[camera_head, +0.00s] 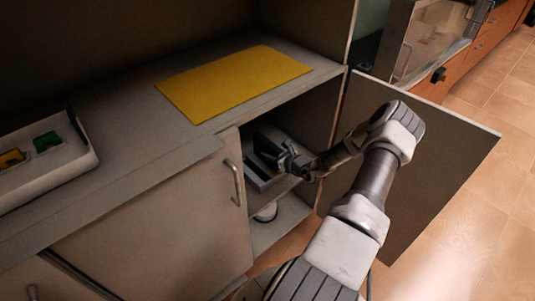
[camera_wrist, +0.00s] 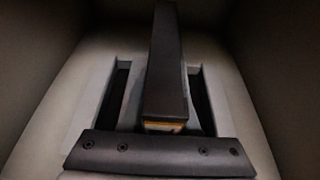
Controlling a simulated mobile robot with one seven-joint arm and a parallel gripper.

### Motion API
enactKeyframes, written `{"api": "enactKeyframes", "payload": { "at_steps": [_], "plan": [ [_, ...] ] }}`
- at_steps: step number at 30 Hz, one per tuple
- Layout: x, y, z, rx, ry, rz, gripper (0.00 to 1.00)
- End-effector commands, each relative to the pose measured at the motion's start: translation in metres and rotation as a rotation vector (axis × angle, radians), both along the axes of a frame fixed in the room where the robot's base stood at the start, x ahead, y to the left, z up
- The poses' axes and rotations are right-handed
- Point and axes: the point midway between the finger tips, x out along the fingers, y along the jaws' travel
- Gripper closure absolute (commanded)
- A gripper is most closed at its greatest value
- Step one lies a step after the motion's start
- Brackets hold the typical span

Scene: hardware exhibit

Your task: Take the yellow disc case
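My gripper (camera_head: 288,162) reaches through the open cabinet door into the lower compartment, over a grey box (camera_head: 256,182). In the wrist view, my dark gripper body (camera_wrist: 160,155) crosses the bottom; I cannot make out its fingertips. Beyond it, a long dark piece (camera_wrist: 166,65) lies over the middle of the grey box, with a small yellow and white patch (camera_wrist: 165,126) at its near end. I cannot tell whether this is a disc case or whether it is held. Dark recesses show on both sides of it.
A flat yellow sheet (camera_head: 235,82) lies on the counter above. The open door (camera_head: 430,165) is right of my arm. A round white item (camera_head: 266,212) sits lower in the cabinet.

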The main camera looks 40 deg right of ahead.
Motion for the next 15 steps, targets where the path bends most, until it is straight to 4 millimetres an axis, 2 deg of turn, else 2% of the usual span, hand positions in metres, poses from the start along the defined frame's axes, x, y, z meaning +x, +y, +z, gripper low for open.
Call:
{"api": "enactKeyframes", "payload": {
  "at_steps": [1, 3, 15],
  "plan": [
    [-0.0001, -0.0001, 0.0000, 0.000, 0.000, 0.000, 0.87],
    [-0.0001, -0.0001, 0.0000, 0.000, 0.000, 0.000, 1.00],
    [0.0001, -0.0003, 0.0008, -0.001, -0.001, 0.000, 1.00]
  ]
}}
